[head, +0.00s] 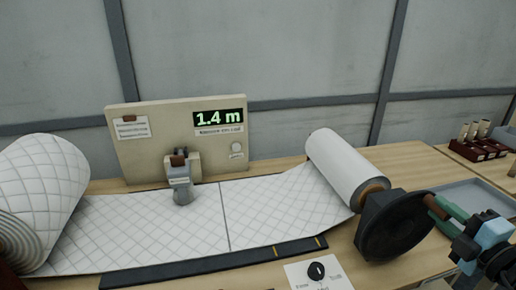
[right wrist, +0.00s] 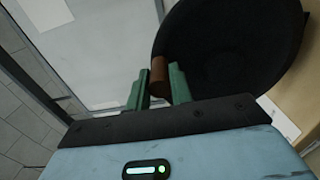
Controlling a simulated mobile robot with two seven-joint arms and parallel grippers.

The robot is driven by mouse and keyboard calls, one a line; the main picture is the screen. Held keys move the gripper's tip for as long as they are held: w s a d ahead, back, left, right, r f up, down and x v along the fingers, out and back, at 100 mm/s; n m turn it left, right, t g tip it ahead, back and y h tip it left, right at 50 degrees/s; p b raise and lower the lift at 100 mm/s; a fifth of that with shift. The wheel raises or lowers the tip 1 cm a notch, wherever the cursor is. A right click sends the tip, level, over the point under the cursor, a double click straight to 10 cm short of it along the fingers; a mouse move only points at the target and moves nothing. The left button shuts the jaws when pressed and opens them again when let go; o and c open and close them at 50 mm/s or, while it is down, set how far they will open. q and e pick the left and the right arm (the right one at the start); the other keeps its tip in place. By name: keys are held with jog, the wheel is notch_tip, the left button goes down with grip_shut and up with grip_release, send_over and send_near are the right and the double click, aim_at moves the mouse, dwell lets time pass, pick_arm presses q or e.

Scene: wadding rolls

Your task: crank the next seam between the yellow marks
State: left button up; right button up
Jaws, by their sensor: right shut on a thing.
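White quilted wadding (head: 150,228) runs flat from a thick roll (head: 45,190) at the left to a narrower roll (head: 345,168) at the right. A dark seam (head: 226,215) crosses it, left of both yellow marks (head: 276,252) on the dark front rail (head: 200,263). The black crank wheel (head: 390,230) sits at the end of the right roll. My right gripper (head: 441,206) is shut on its brown handle; the green fingers flank the handle (right wrist: 158,72) in the right wrist view. My left gripper is not in view.
A board with a display reading 1.4 m (head: 219,117) stands behind the wadding. A grey device (head: 181,182) rests over its back edge. A grey tray (head: 475,196) and brown racks (head: 478,150) are at right.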

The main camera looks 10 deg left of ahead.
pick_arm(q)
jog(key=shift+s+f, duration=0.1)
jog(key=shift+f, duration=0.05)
pick_arm(e)
jog(key=shift+w+d+f, duration=0.15)
jog(key=shift+d+f, duration=0.1)
jog(key=shift+d, duration=0.25)
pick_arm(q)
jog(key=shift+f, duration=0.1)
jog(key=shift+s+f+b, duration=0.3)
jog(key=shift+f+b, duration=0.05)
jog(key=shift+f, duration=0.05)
pick_arm(e)
jog(key=shift+w+d+f, duration=0.3)
jog(key=shift+d+f, duration=0.15)
jog(key=shift+d, duration=0.3)
jog(key=shift+f, duration=0.1)
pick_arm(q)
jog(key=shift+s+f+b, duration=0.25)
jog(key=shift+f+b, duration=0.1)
pick_arm(e)
jog(key=shift+w+d+f, duration=0.3)
jog(key=shift+d+f, duration=0.2)
jog(key=shift+d, duration=0.15)
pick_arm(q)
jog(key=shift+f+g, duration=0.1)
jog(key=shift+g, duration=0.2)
pick_arm(e)
jog(key=shift+f, duration=0.1)
